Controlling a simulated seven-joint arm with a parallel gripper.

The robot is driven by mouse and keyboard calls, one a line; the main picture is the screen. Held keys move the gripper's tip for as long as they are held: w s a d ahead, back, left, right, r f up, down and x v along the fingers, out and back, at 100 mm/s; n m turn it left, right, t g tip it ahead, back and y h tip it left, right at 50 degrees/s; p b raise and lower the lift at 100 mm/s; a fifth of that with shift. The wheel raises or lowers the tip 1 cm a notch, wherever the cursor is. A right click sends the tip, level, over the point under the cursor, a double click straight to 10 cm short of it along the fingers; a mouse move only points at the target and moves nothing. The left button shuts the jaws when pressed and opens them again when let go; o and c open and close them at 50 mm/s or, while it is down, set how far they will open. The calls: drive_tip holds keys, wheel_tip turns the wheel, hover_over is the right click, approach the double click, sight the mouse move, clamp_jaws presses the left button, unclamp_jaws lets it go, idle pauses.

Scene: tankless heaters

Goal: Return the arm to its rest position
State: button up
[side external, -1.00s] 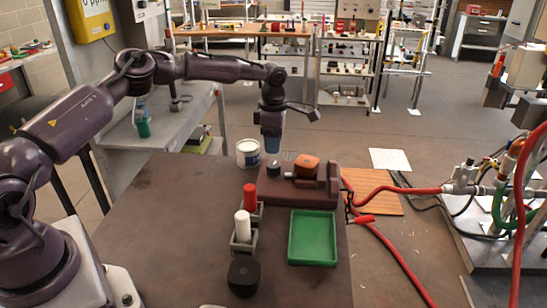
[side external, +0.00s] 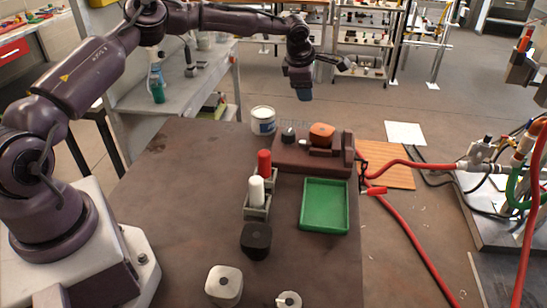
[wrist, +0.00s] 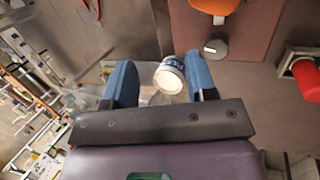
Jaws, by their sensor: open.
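My gripper (side external: 303,96) hangs in the air, higher than the white tub (side external: 263,121) at the back of the brown table (side external: 180,190) and to its right in the side view. It points down, and its two blue fingers are apart with nothing held between them. In the wrist view my gripper (wrist: 158,76) shows the fingers wide apart, with the tub (wrist: 169,78) seen between them, farther off.
A brown fixture (side external: 290,152) holds an orange part (side external: 321,134) and a dark knob (side external: 288,134). Red (side external: 264,163) and white (side external: 256,189) bottles stand in a grey holder. A green tray (side external: 325,206) and black block (side external: 256,240) are nearby. Red hoses (side external: 400,240) run right.

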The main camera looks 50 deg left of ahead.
drive_tip(key=w+d+r+m+t, duration=0.4)
drive_tip(key=d+r+m+t, duration=0.1)
drive_tip(key=r+t, duration=0.15)
drive_tip(key=s+d+r+m+h, duration=0.3)
drive_tip(key=d+r+m, duration=0.1)
drive_tip(key=d+m, duration=0.2)
drive_tip(key=s+d+r+m+h, duration=0.2)
drive_tip(key=s+d+r+m, duration=0.15)
drive_tip(key=d+m, duration=0.2)
drive_tip(key=s+d+m+g, duration=0.35)
drive_tip(key=s+m, duration=0.35)
drive_tip(key=s, duration=0.7)
drive_tip(key=s+a+r+m+y, duration=0.1)
drive_tip(key=s+a, duration=0.3)
drive_tip(key=s, duration=0.8)
drive_tip(key=s+a+r+m+g+y, duration=0.1)
drive_tip(key=s+a+r+m+y, duration=0.1)
drive_tip(key=s, duration=0.9)
drive_tip(key=shift+s+a+r+g, duration=0.35)
drive_tip(key=shift+a+r, duration=0.3)
drive_tip(key=shift+a, duration=0.6)
